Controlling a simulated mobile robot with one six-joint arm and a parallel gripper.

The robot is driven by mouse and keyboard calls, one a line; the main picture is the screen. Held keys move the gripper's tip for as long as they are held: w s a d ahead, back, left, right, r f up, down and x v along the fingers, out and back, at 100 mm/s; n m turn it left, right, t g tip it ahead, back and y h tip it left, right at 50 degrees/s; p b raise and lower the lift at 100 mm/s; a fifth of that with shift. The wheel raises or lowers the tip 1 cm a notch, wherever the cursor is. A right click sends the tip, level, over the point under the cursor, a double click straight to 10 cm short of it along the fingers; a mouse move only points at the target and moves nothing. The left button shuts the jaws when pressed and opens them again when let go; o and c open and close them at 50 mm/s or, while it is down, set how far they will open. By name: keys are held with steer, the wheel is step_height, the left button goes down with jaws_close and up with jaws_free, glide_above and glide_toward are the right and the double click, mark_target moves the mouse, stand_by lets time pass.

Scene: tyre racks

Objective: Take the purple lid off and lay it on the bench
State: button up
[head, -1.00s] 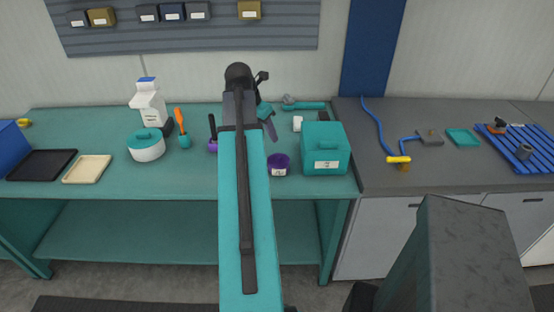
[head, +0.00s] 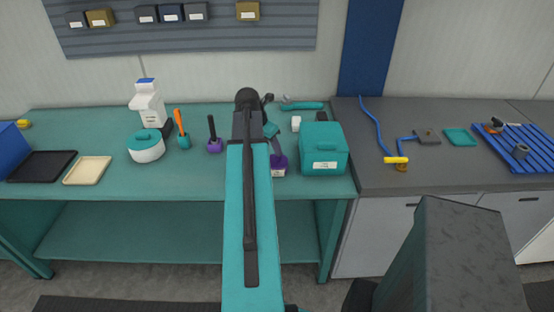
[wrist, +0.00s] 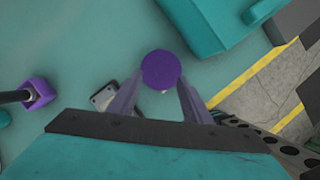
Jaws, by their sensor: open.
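The purple lid (wrist: 160,69) shows from above as a plain round disc in the wrist view. My gripper (wrist: 160,84) is open, with one grey finger on each side of the lid's near part. I cannot tell whether the fingers touch it. In the head view, the purple pot (head: 279,171) with a white label stands on the teal bench (head: 180,182), left of the teal box. My gripper is over it and hides its upper part, so the lid cannot be made out there.
A teal box (head: 323,150) stands close on the pot's right; it also shows in the wrist view (wrist: 205,22). A purple holder (head: 215,146) with a dark upright handle stands to the left. The bench front left of my arm is clear.

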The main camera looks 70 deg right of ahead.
mark_target(276, 157)
steer(key=shift+f, duration=0.1)
stand_by(0.3)
steer(key=shift+p+x, duration=0.85)
steer(key=shift+x, duration=0.45)
steer(key=shift+s+p+x, duration=0.2)
steer(key=shift+p+x, duration=0.1)
steer(key=shift+x, duration=0.95)
steer(key=shift+d, duration=0.1)
steer(key=c, duration=1.1)
steer(key=shift+r, duration=0.25)
steer(key=shift+c, duration=0.2)
